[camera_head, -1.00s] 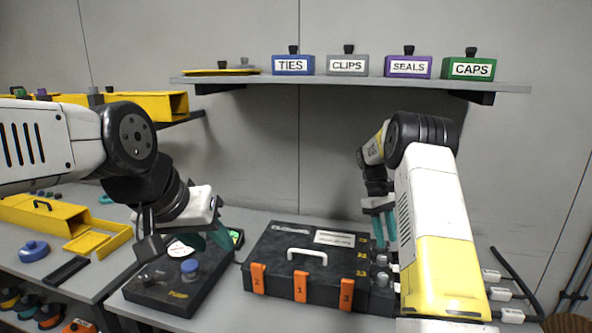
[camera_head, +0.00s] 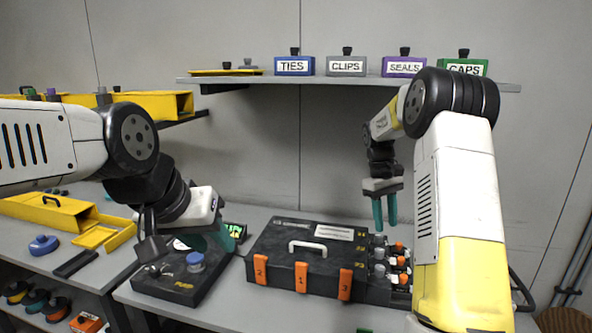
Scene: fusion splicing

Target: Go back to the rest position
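My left gripper (camera_head: 218,238) has teal fingers and hangs over the black box with a blue knob (camera_head: 195,262) at the left of the workbench. The view does not clearly show the gap between its fingers. My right gripper (camera_head: 384,212) is raised above the bench, behind and above the right end of the black case (camera_head: 318,250). Its two teal fingers point down with a narrow gap between them, and nothing shows in the gap. My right arm hides part of the bench's right side.
The black case has orange latches and a white handle. Grey and orange connectors (camera_head: 397,262) stand at its right end. A wall shelf (camera_head: 330,82) above carries labelled boxes. A yellow open box (camera_head: 48,209) stands on the left table. The air between my arms is free.

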